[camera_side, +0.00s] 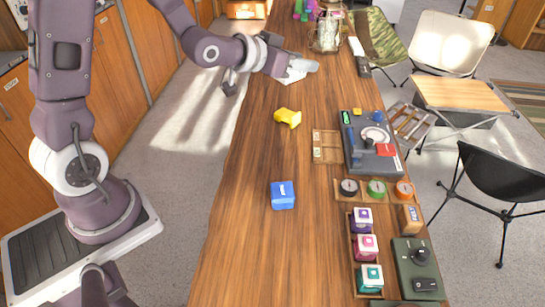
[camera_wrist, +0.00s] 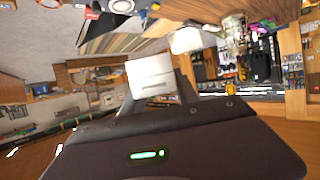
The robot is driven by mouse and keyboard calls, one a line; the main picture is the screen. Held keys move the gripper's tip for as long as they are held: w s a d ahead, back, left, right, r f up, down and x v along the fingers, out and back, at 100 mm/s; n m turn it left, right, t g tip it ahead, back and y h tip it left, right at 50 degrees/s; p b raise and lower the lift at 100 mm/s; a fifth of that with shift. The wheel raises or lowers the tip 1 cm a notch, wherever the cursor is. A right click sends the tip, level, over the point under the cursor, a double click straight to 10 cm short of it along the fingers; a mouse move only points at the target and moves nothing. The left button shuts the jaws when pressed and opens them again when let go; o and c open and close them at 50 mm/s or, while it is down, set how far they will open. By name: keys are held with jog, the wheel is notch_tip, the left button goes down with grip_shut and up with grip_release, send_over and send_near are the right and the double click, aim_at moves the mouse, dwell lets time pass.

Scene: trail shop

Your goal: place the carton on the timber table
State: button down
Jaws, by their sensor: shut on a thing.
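A white, box-like carton (camera_wrist: 150,72) sits between the two dark fingers of my gripper (camera_wrist: 157,92) in the wrist view. In the side view my gripper (camera_side: 296,68) is shut on the pale carton (camera_side: 291,77) above the far part of the long wooden counter. The fingers partly hide it there. A folding table with a light timber top (camera_side: 462,94) stands to the right of the counter, apart from my gripper. Its top looks bare.
The counter (camera_side: 250,150) holds a yellow object (camera_side: 288,117), a blue box (camera_side: 283,195), a grey tool board (camera_side: 371,142) and a glass jar (camera_side: 327,35). A camouflage chair (camera_side: 377,40), cream chair (camera_side: 452,42), black chair (camera_side: 497,170) and slatted stool (camera_side: 409,124) surround the folding table.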

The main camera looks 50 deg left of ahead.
jog(key=s+f+m+h, duration=0.2)
jog(key=s+m+h, duration=0.15)
jog(key=s, duration=0.35)
jog(key=m+g+h, duration=0.8)
jog(key=m+h, duration=0.1)
send_over(317, 303)
notch_tip(317, 303, down, 17)
jog(key=shift+f, duration=0.1)
notch_tip(317, 303, down, 9)
jog(key=shift+f, duration=0.15)
